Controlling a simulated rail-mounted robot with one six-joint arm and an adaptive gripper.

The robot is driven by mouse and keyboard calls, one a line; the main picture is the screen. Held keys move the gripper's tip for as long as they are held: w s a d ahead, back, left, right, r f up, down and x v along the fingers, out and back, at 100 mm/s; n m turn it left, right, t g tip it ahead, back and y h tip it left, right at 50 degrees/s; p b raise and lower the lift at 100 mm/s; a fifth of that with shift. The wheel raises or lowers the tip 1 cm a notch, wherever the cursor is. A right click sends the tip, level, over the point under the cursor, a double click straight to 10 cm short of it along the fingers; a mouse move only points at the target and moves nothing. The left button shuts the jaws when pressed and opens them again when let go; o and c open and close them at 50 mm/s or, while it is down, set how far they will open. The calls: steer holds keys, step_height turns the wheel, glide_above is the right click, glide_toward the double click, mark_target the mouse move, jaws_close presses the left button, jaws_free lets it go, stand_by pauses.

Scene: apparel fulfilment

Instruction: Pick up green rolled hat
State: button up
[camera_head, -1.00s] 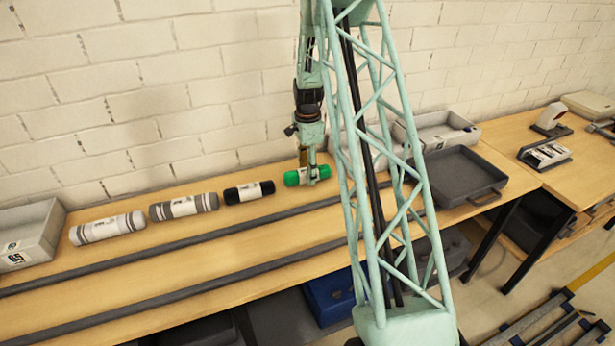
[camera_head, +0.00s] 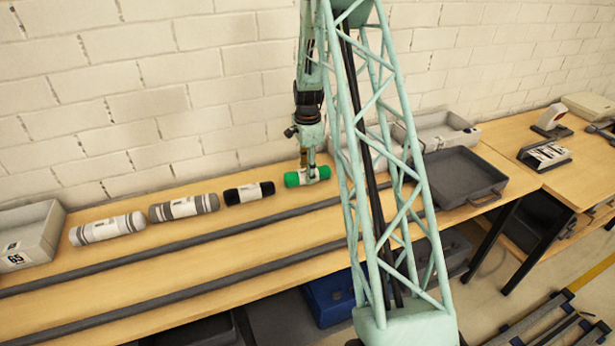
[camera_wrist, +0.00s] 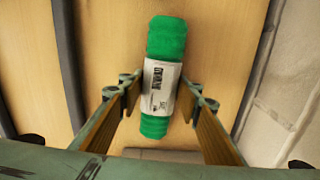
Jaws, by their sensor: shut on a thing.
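The green rolled hat (camera_head: 307,177) lies on the wooden table at the right end of a row of rolled items, with a white label band around its middle. My gripper (camera_head: 307,165) reaches straight down onto it. In the wrist view the green rolled hat (camera_wrist: 165,45) lies lengthwise between the two brown-padded fingers of my gripper (camera_wrist: 160,100). The fingers are shut on its labelled middle part, one on each side. It appears to be still at table level; any small gap beneath it cannot be seen.
A black roll (camera_head: 249,192), a grey roll (camera_head: 184,207) and a white-grey striped roll (camera_head: 107,229) lie to the left. A grey bin (camera_head: 40,240) stands at the far left. A dark tray (camera_head: 463,180) is to the right. Two dark rails run along the table's front.

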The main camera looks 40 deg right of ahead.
steer(key=shift+r, duration=0.1)
steer(key=shift+c, duration=0.2)
steer(key=shift+r+p, duration=0.35)
steer(key=shift+r, duration=1.3)
steer(key=s+a, duration=0.2)
steer(key=s, duration=0.2)
steer(key=s+a+r, duration=0.1)
steer(key=s+a, duration=0.2)
steer(key=s, duration=0.2)
steer(key=s+a, duration=0.2)
steer(key=s, duration=0.3)
steer(key=shift+s+a+r+p, duration=0.1)
steer(key=shift+a+r+p, duration=0.15)
steer(key=shift+p, duration=0.1)
steer(key=shift+a, duration=0.1)
